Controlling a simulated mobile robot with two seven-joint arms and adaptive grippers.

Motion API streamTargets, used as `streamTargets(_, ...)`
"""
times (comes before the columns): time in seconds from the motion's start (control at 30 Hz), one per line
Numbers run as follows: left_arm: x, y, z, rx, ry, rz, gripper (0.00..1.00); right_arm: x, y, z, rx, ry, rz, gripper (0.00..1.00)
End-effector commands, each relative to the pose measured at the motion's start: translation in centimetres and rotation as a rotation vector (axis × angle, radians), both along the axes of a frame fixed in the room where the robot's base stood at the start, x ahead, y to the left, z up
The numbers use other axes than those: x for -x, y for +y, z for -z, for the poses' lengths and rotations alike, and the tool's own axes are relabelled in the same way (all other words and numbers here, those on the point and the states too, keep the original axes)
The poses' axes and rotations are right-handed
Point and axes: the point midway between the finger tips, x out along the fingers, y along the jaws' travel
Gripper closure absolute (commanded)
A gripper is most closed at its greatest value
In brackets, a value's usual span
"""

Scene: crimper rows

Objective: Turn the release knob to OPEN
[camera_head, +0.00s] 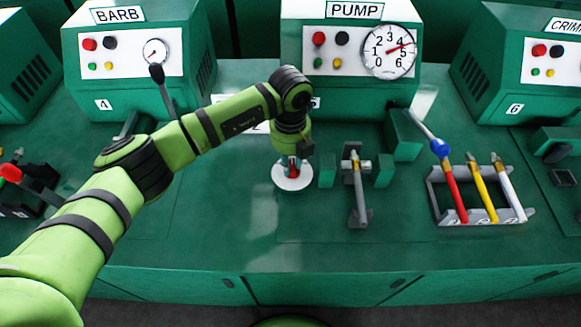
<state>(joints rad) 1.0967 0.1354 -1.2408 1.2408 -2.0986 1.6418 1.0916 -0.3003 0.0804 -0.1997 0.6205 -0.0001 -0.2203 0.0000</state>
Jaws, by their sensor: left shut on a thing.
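The release knob (291,163) is a small red part on a round white plate (293,182), on the green bench top in front of the PUMP console. My left arm reaches in from the left and points down over it. My left gripper (291,157) is shut on the knob; its fingers are small and mostly hidden by the wrist. Any OPEN mark and the way the knob points cannot be read. My right gripper is not in view.
Right of the knob stands a grey clamp (357,188) between green blocks. Farther right, a grey rack (478,219) holds red, yellow and white-handled pieces. The BARB console (140,62) with a lever (163,90) is at back left. The bench front is clear.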

Motion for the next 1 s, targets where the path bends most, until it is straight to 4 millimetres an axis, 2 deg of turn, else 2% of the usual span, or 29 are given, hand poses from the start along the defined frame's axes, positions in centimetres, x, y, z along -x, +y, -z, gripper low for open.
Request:
streamTargets(0.03,-0.1,0.0,0.5,-0.001,-0.003,0.048,1.0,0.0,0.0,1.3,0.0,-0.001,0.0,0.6)
streamTargets(0.5,-0.3,0.0,0.5,-0.001,-0.003,0.489,1.0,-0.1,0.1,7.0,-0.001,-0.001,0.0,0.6)
streamTargets(0.7,-0.3,-0.1,0.4,-0.002,-0.002,0.653,1.0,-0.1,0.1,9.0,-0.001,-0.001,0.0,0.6)
streamTargets(1.0,-0.4,-0.1,0.2,-0.001,-0.001,0.819,1.0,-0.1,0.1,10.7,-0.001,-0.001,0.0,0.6)
